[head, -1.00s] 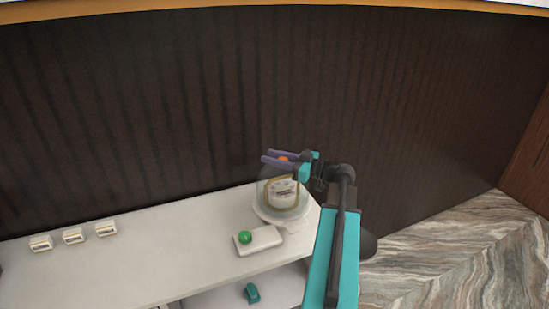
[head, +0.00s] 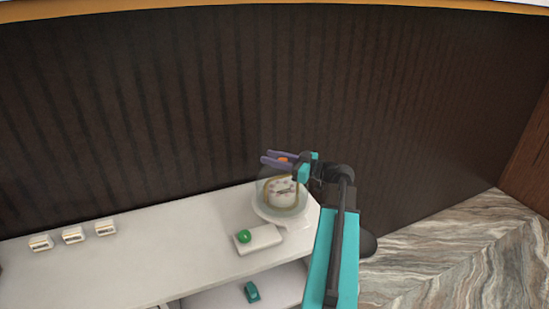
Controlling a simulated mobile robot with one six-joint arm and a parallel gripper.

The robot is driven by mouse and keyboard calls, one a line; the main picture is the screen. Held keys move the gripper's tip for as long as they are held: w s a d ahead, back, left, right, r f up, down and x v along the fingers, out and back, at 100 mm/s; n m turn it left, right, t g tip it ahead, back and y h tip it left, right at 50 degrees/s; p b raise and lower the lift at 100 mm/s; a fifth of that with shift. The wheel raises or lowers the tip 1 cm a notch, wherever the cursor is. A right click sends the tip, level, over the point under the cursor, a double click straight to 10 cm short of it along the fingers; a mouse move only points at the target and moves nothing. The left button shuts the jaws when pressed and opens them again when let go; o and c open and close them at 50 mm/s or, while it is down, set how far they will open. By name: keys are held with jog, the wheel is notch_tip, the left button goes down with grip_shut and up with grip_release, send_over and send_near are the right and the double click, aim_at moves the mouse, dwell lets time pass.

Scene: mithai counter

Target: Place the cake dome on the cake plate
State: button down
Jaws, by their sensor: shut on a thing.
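The cake dome (head: 268,181) is clear, with an orange knob (head: 283,160) on top and a gold-coloured rim. My gripper (head: 275,160) has its purple fingers shut on the knob, with the dome hanging beneath. The white cake plate (head: 263,213) stands at the right end of the white counter. A pale cake (head: 281,192) shows through the dome, on the plate. In this view the dome overlaps the cake and the plate. I cannot tell whether its rim touches the plate.
A white block with a green ball (head: 244,237) lies in front of the plate. Several small labelled blocks (head: 73,236) stand at the left of the counter (head: 165,255). A teal object (head: 251,292) lies on a lower shelf. A dark ribbed panel (head: 150,110) rises behind.

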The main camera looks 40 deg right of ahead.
jog(key=shift+f, duration=0.2)
jog(key=c, duration=1.3)
grip_release()
jog(key=b+v, duration=0.3)
jog(key=v, duration=0.9)
jog(key=shift+b, duration=0.3)
jog(key=shift+v, duration=0.95)
